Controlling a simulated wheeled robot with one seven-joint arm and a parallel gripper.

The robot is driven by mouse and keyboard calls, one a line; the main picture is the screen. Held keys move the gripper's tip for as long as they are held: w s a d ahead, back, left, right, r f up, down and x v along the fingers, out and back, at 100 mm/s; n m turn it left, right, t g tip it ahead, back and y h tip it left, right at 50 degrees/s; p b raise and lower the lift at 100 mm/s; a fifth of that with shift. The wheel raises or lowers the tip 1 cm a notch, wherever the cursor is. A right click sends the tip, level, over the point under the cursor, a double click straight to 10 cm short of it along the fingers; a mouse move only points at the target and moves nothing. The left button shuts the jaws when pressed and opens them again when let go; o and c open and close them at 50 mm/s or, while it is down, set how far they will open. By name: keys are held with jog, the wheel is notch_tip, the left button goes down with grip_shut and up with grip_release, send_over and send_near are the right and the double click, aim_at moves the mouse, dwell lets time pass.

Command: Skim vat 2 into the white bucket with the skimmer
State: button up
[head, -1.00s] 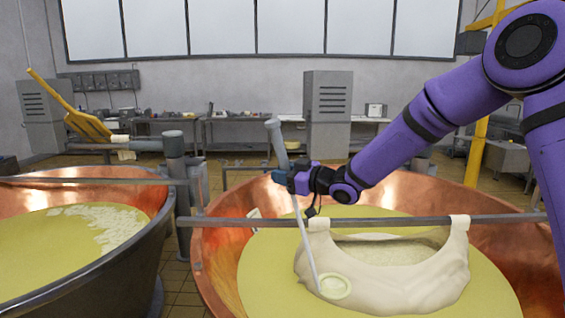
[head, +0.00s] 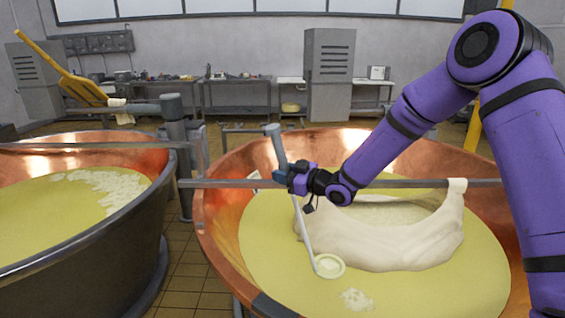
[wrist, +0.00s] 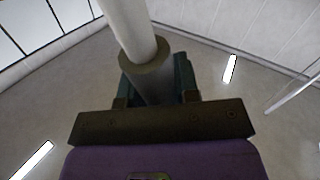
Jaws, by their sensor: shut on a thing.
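My gripper (head: 284,175) is shut on the skimmer's grey handle (head: 276,146), near the rail of the right copper vat (head: 222,235). The skimmer's pale rod slants down to its round head (head: 329,266), which is over or on the yellow liquid in front of the cloth; I cannot tell if it touches. A white floating patch (head: 356,300) lies just nearer than the head. The left vat (head: 100,262) holds yellow liquid with a larger white patch (head: 112,190). No vat number is legible. No white bucket shows. The wrist view shows the handle (wrist: 135,45) between the jaws.
A pale cloth (head: 400,240) hangs from the metal rail (head: 240,184) into the right vat.

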notch_tip(320, 180, down, 9)
send_near(302, 220)
jog(key=s+d+r, duration=0.3)
jog(key=s+d, duration=0.1)
jog(key=d, duration=0.3)
jog(key=s+x, duration=0.1)
jog(key=x, duration=0.4)
jog(key=s+a+x, duration=0.1)
jog(key=x, duration=0.5)
jog(key=s+a+x, duration=0.1)
jog(key=x, duration=0.4)
jog(key=shift+s+a+r, duration=0.1)
jog(key=shift+r, duration=0.05)
notch_tip(302, 220, up, 36)
dwell(2.6)
jog(key=shift+a+r, duration=0.1)
jog(key=shift+r, duration=0.05)
